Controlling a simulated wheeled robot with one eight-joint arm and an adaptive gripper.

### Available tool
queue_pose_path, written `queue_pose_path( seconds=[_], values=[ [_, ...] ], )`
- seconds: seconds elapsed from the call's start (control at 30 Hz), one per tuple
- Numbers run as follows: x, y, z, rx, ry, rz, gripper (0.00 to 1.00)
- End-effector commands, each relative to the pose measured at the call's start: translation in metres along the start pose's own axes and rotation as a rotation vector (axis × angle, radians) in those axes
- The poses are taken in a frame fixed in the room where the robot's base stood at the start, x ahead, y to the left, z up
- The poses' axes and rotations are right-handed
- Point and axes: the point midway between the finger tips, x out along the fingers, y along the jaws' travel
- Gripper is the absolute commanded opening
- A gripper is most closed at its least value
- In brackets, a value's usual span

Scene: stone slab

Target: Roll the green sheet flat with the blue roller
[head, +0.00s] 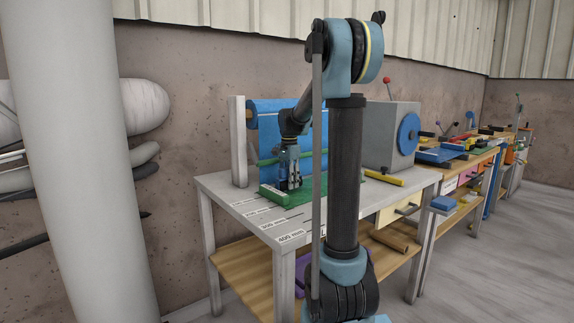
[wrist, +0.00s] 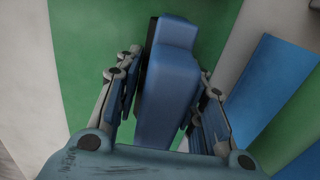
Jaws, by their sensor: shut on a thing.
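The green sheet (head: 318,188) lies on the pale slab top (head: 232,187). In the wrist view the green sheet (wrist: 92,45) spreads under and around my gripper. My gripper (head: 290,183) is low over the sheet. In the wrist view its two fingers (wrist: 167,92) are on either side of the blue roller (wrist: 168,85), shut on it. The roller's far end is over the green. I cannot tell whether the roller touches the sheet. In the head view the roller is hard to tell from my gripper, and my arm hides part of the slab.
A blue sheet (head: 265,125) hangs behind the slab beside a pale upright post (head: 238,140). A grey box with a blue wheel (head: 409,134) and a yellow bar (head: 384,178) are to the right. A cluttered bench (head: 450,160) adjoins. The slab's marked front left is clear.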

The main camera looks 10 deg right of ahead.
Motion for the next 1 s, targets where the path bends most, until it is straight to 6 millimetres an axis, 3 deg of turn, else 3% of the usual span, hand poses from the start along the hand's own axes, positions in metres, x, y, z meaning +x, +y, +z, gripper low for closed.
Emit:
queue_pose_path(
  seconds=[0.07,0.6,1.0],
  values=[
    [-0.022,0.002,-0.002,0.003,0.0,0.0,0.1],
    [-0.07,0.004,-0.007,0.01,0.001,0.0,0.1],
    [-0.079,0.004,-0.008,0.011,0.001,0.0,0.1]
  ],
)
